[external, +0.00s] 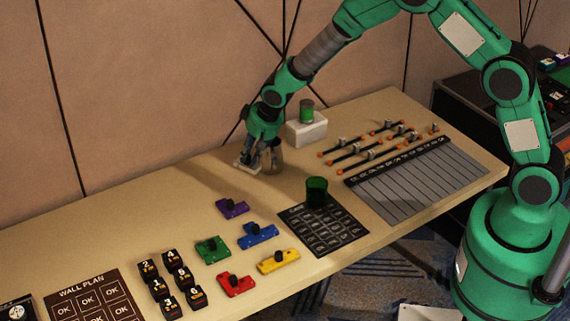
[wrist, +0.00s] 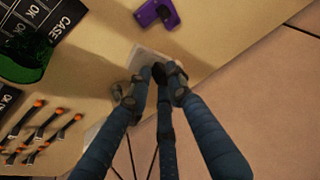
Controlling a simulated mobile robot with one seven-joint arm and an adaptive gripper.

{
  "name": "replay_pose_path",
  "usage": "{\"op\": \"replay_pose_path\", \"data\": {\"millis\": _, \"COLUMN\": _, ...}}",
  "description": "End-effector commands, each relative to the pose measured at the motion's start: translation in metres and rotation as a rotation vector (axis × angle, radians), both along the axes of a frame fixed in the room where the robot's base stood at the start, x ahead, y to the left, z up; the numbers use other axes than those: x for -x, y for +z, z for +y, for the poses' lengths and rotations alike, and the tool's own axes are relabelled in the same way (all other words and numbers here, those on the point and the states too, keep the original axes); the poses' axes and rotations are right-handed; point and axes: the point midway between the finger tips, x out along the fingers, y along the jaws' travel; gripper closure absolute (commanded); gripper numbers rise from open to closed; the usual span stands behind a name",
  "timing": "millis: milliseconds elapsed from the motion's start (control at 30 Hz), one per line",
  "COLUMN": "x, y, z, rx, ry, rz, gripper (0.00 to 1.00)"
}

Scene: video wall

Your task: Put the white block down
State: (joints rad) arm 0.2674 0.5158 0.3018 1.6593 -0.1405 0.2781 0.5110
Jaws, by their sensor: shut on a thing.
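My gripper (external: 259,158) is at the back of the table, with its fingers pointing down. It is shut on a flat white block (external: 242,164), which shows beyond the fingertips in the wrist view (wrist: 149,57). A dark knob shows between the fingers there. The block is at or just above the tabletop; I cannot tell whether it touches. The fingers hide part of it. My gripper also shows in the wrist view (wrist: 163,76).
A small greyish glass-like object (external: 276,160) stands close beside my gripper. A white box (external: 306,132) carrying a green can (external: 306,111) is behind it. A purple block (external: 232,208), other coloured blocks and a green cup (external: 316,191) are nearer the front. Bare table lies left.

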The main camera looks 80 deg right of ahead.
Motion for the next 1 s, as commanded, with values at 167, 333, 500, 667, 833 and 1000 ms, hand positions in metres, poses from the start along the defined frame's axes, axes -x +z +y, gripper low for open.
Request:
{"op": "replay_pose_path", "data": {"millis": 167, "x": 0.002, "y": -0.038, "z": 0.001, "rx": -0.006, "ry": 0.003, "rz": 0.005, "gripper": 1.0}}
{"op": "replay_pose_path", "data": {"millis": 333, "x": 0.002, "y": -0.068, "z": 0.0, "rx": -0.009, "ry": 0.004, "rz": 0.003, "gripper": 1.0}}
{"op": "replay_pose_path", "data": {"millis": 500, "x": 0.001, "y": -0.089, "z": 0.0, "rx": -0.011, "ry": 0.004, "rz": 0.0, "gripper": 1.0}}
{"op": "replay_pose_path", "data": {"millis": 667, "x": 0.0, "y": -0.096, "z": 0.0, "rx": -0.012, "ry": 0.004, "rz": -0.002, "gripper": 1.0}}
{"op": "replay_pose_path", "data": {"millis": 833, "x": 0.0, "y": -0.097, "z": 0.0, "rx": -0.012, "ry": 0.004, "rz": -0.002, "gripper": 1.0}}
{"op": "replay_pose_path", "data": {"millis": 1000, "x": 0.0, "y": -0.097, "z": 0.0, "rx": -0.012, "ry": 0.004, "rz": -0.002, "gripper": 1.0}}
